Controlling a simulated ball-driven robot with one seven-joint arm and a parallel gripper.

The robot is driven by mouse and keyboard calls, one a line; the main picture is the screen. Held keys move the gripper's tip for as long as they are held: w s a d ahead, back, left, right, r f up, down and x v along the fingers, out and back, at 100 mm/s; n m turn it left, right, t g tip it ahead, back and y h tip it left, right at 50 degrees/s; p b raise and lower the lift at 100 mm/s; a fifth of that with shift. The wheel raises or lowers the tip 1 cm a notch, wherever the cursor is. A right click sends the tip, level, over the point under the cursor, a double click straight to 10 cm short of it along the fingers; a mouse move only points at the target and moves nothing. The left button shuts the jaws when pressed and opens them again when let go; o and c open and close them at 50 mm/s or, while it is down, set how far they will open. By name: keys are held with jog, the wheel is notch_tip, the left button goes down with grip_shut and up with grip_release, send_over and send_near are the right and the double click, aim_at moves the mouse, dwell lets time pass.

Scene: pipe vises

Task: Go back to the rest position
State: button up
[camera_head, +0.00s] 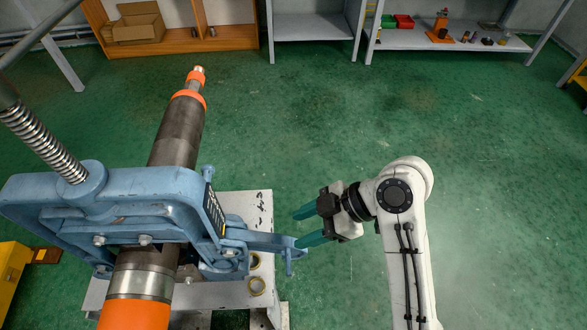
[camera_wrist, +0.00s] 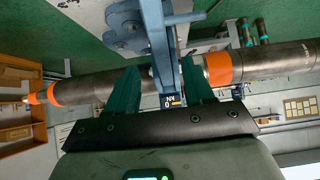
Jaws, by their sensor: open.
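My gripper (camera_head: 300,226) is open, with teal fingers pointing left toward the blue pipe vise (camera_head: 130,200). The lower finger is close to the end of the vise's blue lever (camera_head: 262,240); whether they touch I cannot tell. In the wrist view my gripper (camera_wrist: 160,75) shows its two fingers apart, with a blue bar of the vise (camera_wrist: 155,40) in line with the gap between them. A dark pipe with orange bands (camera_head: 175,135) runs through the vise. It also crosses the wrist view (camera_wrist: 88,88) behind the fingers.
The vise stands on a white-topped stand (camera_head: 250,210) with two brass rings on it. A wooden shelf (camera_head: 180,38) and a grey bench (camera_head: 450,40) with small parts stand at the back. The green floor (camera_head: 480,170) to the right is clear.

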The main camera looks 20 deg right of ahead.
jog(key=s+d+f+m+h, duration=0.4)
jog(key=s+d+f+m, duration=0.2)
jog(key=s+d+m, duration=0.2)
jog(key=s+d+f+m+h, duration=0.5)
jog(key=s+d+m, duration=0.3)
jog(key=s, duration=0.3)
jog(key=shift+d+f+g, duration=0.4)
jog(key=shift+d+f, duration=0.2)
jog(key=shift+d, duration=0.1)
jog(key=shift+s, duration=0.1)
jog(key=shift+c, duration=0.3)
dwell(0.4)
